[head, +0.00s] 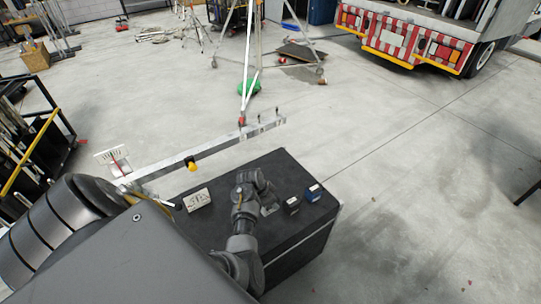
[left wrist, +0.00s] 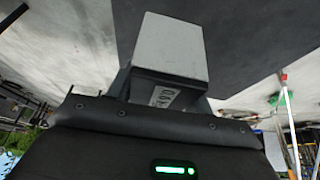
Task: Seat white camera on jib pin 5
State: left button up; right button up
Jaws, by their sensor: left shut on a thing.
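My left gripper (head: 262,200) is over the dark case top in the head view. It is shut on a pale grey-white block, which looks like the white camera (left wrist: 172,45); a dark lower part with a light label shows below it in the left wrist view. In the head view only a small grey part of this block (head: 269,209) shows beside the gripper. The jib (head: 215,147) is a long pale beam running beyond the case, with small upright pins (head: 276,114) near its right end. I cannot read pin numbers. My right gripper is not in view.
A tripod stand (head: 247,65) stands behind. Open floor lies right.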

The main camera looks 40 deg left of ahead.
pick_arm(q)
jog(key=shift+r+p, duration=1.2)
jog(key=shift+r, duration=0.2)
jog(key=shift+w+a, duration=0.1)
jog(key=shift+w, duration=0.05)
jog(key=r+b, duration=0.1)
jog(key=w+r+n+b, duration=0.2)
jog(key=shift+a+r+y+b, duration=0.35)
jog(key=shift+r+y, duration=0.05)
jog(key=shift+w+d+r+n+y+b, duration=0.15)
jog(key=shift+d+r+n+b, duration=0.15)
jog(key=shift+r+b, duration=0.15)
jog(key=shift+w+d+r+n+y+b, duration=0.15)
jog(key=shift+d+r+n+b, duration=0.1)
jog(key=shift+r+b, duration=0.15)
jog(key=s+d+n+y+b, duration=0.2)
jog(key=s+d+n+b, duration=0.4)
jog(key=s+d, duration=0.7)
jog(key=d+b, duration=0.2)
jog(key=d, duration=0.1)
jog(key=shift+s+d, duration=0.3)
jog(key=shift+s, duration=0.05)
